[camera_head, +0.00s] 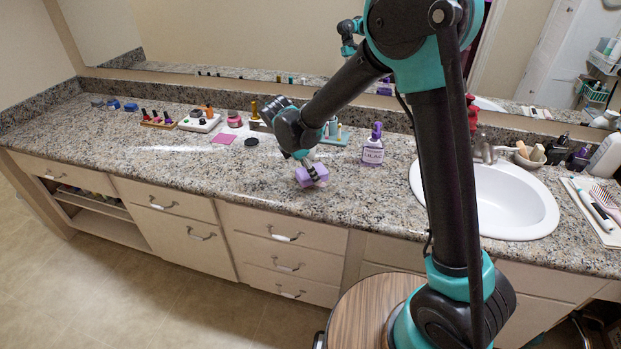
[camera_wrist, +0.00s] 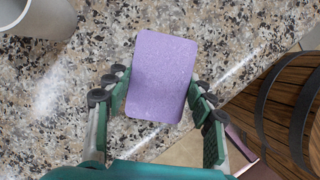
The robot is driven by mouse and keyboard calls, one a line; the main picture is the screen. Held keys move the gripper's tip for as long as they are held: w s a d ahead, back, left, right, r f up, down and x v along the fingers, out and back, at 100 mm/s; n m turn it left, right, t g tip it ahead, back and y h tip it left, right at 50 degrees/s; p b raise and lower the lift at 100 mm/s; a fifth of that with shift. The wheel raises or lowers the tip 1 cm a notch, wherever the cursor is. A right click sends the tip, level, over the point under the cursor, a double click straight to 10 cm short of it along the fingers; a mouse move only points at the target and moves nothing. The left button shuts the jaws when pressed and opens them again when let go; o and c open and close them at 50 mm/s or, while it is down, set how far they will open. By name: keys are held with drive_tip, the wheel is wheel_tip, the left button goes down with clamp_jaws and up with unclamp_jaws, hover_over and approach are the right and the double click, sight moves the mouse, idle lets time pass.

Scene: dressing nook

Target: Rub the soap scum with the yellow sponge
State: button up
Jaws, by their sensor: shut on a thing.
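A purple block, looking like a sponge (camera_head: 312,176), is held by my gripper (camera_head: 306,166) over the granite counter (camera_head: 200,160), left of the sink. No yellow sponge shows. In the wrist view the purple sponge (camera_wrist: 162,76) sits between both fingers of my gripper (camera_wrist: 158,98), which are shut on its sides. I cannot tell whether its underside touches the counter. A whitish hazy patch (camera_wrist: 47,92) shows on the granite at the left of the wrist view; it may be soap scum or glare.
A lilac-labelled bottle (camera_head: 373,148) stands just right of the sponge. The white sink (camera_head: 500,200) lies farther right. Nail polish bottles (camera_head: 157,119), a white tray (camera_head: 200,123), a pink square (camera_head: 223,138) and a black disc (camera_head: 251,142) are to the left. The front-left counter is clear.

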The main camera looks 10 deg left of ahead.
sight(317, 170)
drive_tip(key=shift+r, duration=2.45)
drive_tip(key=shift+d+r, duration=0.1)
drive_tip(key=shift+d, duration=0.05)
